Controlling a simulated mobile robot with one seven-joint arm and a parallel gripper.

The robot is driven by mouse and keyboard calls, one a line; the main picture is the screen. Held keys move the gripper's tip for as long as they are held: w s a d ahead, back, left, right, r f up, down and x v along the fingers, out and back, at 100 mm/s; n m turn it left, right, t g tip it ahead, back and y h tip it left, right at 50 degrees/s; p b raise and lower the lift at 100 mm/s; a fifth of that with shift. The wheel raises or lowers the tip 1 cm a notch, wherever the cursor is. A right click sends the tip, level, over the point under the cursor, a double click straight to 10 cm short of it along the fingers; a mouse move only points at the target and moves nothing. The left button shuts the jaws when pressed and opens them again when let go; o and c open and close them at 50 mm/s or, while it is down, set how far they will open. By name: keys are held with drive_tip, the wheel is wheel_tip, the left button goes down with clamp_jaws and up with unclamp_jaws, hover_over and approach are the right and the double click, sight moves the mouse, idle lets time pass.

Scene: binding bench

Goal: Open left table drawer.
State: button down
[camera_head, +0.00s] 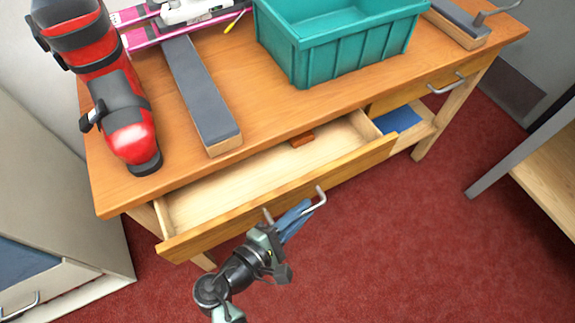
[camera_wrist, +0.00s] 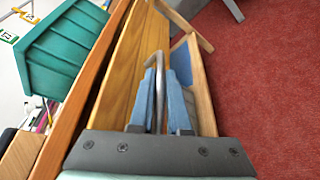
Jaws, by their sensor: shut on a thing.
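The left table drawer (camera_head: 275,202) stands pulled out from the wooden table (camera_head: 255,91), and its light wooden inside shows in the head view. A small reddish-brown block (camera_head: 302,139) lies inside it near the back. My gripper (camera_head: 299,211) is at the drawer's front, shut on the metal bar handle (camera_head: 320,198). In the wrist view the blue fingers (camera_wrist: 158,92) sit on both sides of the handle (camera_wrist: 156,60), close to the wooden drawer front (camera_wrist: 124,75). Part of the handle is hidden by the fingers.
A red ski boot (camera_head: 128,139), a grey-topped bar (camera_head: 200,91) and a teal bin (camera_head: 340,45) stand on the table. The right drawer (camera_head: 420,85) is shut. A cabinet (camera_head: 60,225) stands at left and another table (camera_head: 545,170) at right. Red floor (camera_head: 400,240) is clear in front.

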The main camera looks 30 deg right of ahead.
drive_tip(key=s+p, duration=0.5)
drive_tip(key=s, duration=1.3)
drive_tip(key=shift+d+p, duration=0.25)
drive_tip(key=shift+p, duration=0.15)
drive_tip(key=c, duration=0.9)
unclamp_jaws()
drive_tip(key=v, duration=1.3)
